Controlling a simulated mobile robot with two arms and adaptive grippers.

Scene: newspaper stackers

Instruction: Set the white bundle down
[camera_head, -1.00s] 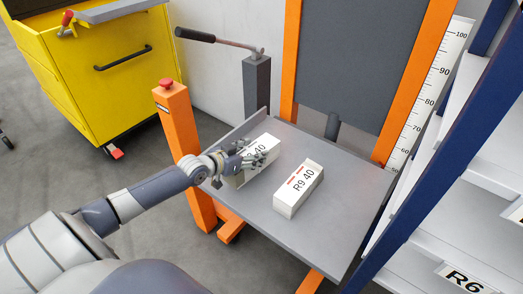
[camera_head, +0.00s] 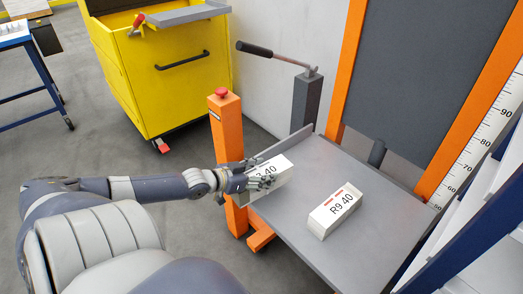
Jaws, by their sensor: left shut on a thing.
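My left gripper (camera_head: 257,179) is shut on a white bundle (camera_head: 278,167) marked with black print ending in 40. The fingers hide part of the bundle. It is at the left edge of the grey platform (camera_head: 305,247); I cannot tell whether it touches the platform. A second white bundle (camera_head: 335,212), marked R9 40 with red strokes, lies on the platform to the right, apart from the gripper. My right gripper is not in view.
An orange post (camera_head: 228,145) with a red button stands just behind my left gripper. A grey post with a lever handle (camera_head: 255,49) rises behind the platform. A yellow cart (camera_head: 165,85) stands at the back left. Blue-framed shelving (camera_head: 455,240) borders the right.

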